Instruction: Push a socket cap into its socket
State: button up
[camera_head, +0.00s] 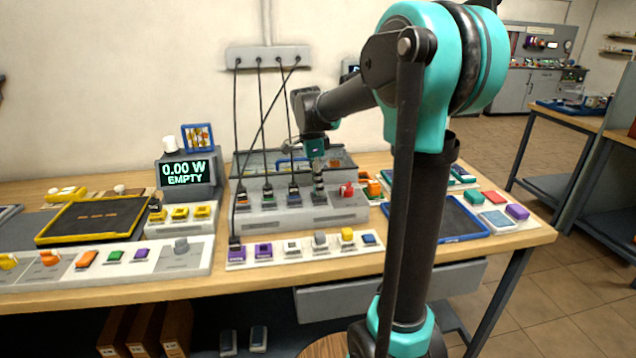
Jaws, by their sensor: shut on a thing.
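My gripper (318,185) points straight down over the grey socket unit (300,217) in the middle of the bench. It is shut on a small grey thing, probably a socket cap, right at the unit's upper face. The fingers hide most of it, so I cannot tell whether it is seated in a socket. Several black-cabled plugs stand in the same row to its left, and a red knob (347,189) is to its right. A white strip (378,255) in front carries purple, white, grey, yellow and blue caps, among them a grey cap (320,239).
A display (186,172) reading "0.00 W EMPTY" stands at left. Black cables hang from a wall outlet (268,57) close to my gripper's left. A yellow-rimmed tray (45,237) lies at left, a blue-rimmed tray (463,240) at right. Wooden bench shows along the front.

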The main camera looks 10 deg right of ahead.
aim_at(314, 194)
jog(key=o, duration=0.6)
notch_tip(314, 194, up, 11)
jog(key=a, duration=0.1)
jog(key=shift+a, duration=0.15)
dwell(0.8)
